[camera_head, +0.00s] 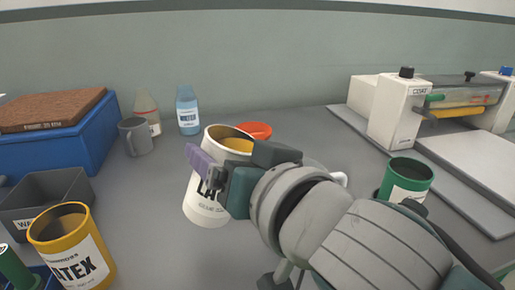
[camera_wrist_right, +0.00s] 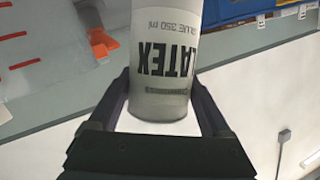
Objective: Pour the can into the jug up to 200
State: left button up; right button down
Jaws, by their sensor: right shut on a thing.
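My right gripper (camera_head: 215,180) is shut on a white can (camera_head: 205,212) with a black label and yellow contents showing at its open mouth. The can is held off the bench, its top leaning slightly to the right. In the right wrist view the can (camera_wrist_right: 165,60), lettered LATEX and GLUE 350 ml, sits between the fingers (camera_wrist_right: 165,115). A pale handle (camera_head: 340,178), perhaps the jug's, shows behind my right wrist. The rest of that vessel and any scale on it are hidden. My left gripper is not in view.
A yellow LATEX can (camera_head: 108,262) and grey bin (camera_head: 25,222) stand at left, near a blue box (camera_head: 60,150). A grey mug (camera_head: 137,138), bottles (camera_head: 188,110) and an orange-red item (camera_head: 256,130) are behind. A green can (camera_head: 408,170) and a machine (camera_head: 400,110) are at right.

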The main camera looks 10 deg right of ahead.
aim_at(251, 142)
jog(key=shift+d+r+m+y, duration=0.15)
jog(key=shift+d+r+m, duration=0.1)
jog(key=shift+r, duration=0.25)
jog(key=shift+d+r+m+y, duration=0.15)
jog(key=shift+d+r+m, duration=0.1)
jog(key=shift+r, duration=0.2)
jog(key=shift+d+r+m+t+b, duration=0.3)
jog(key=shift+d+m+b, duration=0.1)
jog(key=shift+d+m, duration=0.3)
dwell(0.8)
jog(key=shift+d+f+m+y+b, duration=0.1)
jog(key=shift+f+m+y+b, duration=0.15)
jog(key=shift+b, duration=0.35)
jog(key=shift+d+f+m+t+b, duration=0.25)
jog(key=shift+m+b, duration=0.3)
jog(key=shift+b, duration=0.4)
jog(key=shift+r+m+t+y+b, duration=0.25)
jog(key=shift+m+b, duration=0.05)
jog(key=shift+b, duration=0.1)
jog(key=shift+r+m+b, duration=0.15)
jog(key=shift+m+b, duration=0.35)
jog(key=shift+b, duration=0.05)
dwell(0.6)
jog(key=shift+r+m+b, duration=0.15)
jog(key=shift+m+b, duration=0.25)
jog(key=shift+b, duration=0.1)
dwell(0.4)
